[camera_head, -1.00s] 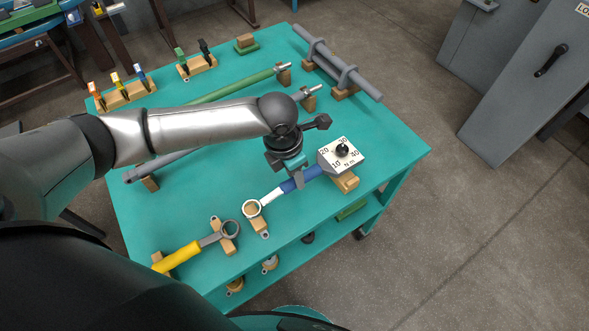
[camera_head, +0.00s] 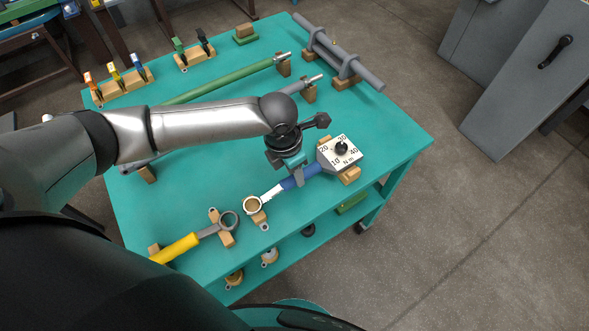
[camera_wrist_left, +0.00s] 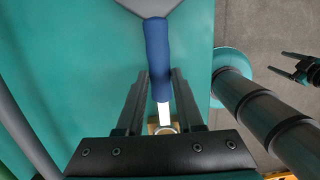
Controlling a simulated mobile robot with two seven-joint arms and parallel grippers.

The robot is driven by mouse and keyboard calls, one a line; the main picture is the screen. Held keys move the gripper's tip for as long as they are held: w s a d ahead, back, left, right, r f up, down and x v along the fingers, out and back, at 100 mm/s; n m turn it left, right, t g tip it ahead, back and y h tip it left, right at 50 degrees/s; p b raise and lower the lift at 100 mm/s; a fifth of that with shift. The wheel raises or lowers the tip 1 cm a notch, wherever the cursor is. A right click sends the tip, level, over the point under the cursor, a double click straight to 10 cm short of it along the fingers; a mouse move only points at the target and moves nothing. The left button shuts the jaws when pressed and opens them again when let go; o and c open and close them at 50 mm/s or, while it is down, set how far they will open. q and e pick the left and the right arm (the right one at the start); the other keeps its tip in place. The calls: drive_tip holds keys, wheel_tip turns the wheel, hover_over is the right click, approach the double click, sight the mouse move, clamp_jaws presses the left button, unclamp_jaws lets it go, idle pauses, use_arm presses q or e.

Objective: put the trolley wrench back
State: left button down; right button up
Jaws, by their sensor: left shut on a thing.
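The wrench has a blue handle (camera_head: 301,178), a white shank and a white ring end (camera_head: 252,205). It lies along the near side of the teal trolley top (camera_head: 190,189), its ring over a small wooden block (camera_head: 257,217). Its other end meets a white dial plate (camera_head: 327,157) marked in N m; I cannot tell whether they are joined. My left gripper (camera_head: 299,178) is shut on the blue handle, which shows between the fingers in the left wrist view (camera_wrist_left: 158,55). Whether the ring touches its block is unclear. My right gripper (camera_wrist_left: 297,72) shows small at the wrist view's right edge.
A yellow-handled wrench (camera_head: 175,249) lies to the left on wooden blocks. A green bar (camera_head: 230,81) and a grey bar (camera_head: 340,52) lie farther back. Wooden racks hold small coloured tools (camera_head: 115,76). A grey cabinet (camera_head: 525,85) stands right, across open floor.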

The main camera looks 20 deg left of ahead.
use_arm(q)
drive_tip(key=shift+f, duration=0.2)
drive_tip(key=shift+c, duration=2.3)
unclamp_jaws()
wheel_tip(320, 180, up, 15)
drive_tip(key=s+a+p, duration=0.1)
drive_tip(key=p, duration=0.1)
drive_tip(key=shift+s+a+p, duration=0.3)
drive_tip(key=shift+s+a, duration=0.05)
